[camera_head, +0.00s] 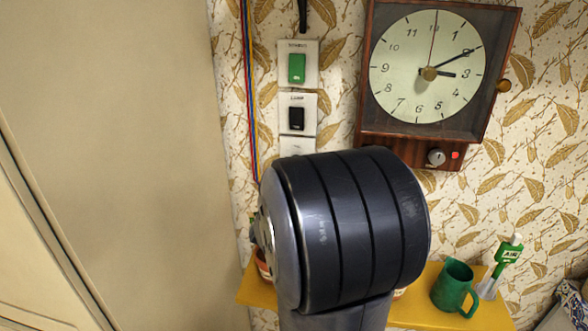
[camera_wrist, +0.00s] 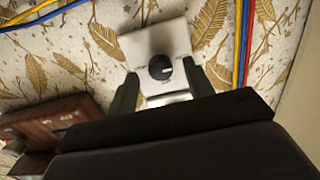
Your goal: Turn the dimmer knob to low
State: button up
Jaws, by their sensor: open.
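The dimmer's black round knob (camera_wrist: 160,67) sits on a white wall plate (camera_wrist: 137,45) in the wrist view, with a pale mark toward its right side. Small lettering around it is too blurred to read. My gripper (camera_wrist: 160,72) is open, with one dark finger on each side of the knob. I cannot tell whether either finger touches it. In the head view only the top edge of a white plate (camera_head: 297,146), likely the dimmer's, shows below the switches. My arm hides the rest, along with my gripper.
A green switch (camera_head: 297,68) and a black switch (camera_head: 296,118) are above, beside coloured cables (camera_head: 248,90). A wooden clock (camera_head: 373,60) hangs right. A yellow shelf (camera_head: 418,310) holds a green mug (camera_head: 452,285) and a green-handled item (camera_head: 508,252).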

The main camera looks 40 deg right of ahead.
jog(key=v, duration=0.9)
jog(key=shift+s, duration=0.15)
jog(key=x, duration=1)
jog(key=shift+w+d, duration=0.25)
jog(key=shift+w, duration=0.1)
jog(key=shift+s+a, duration=0.1)
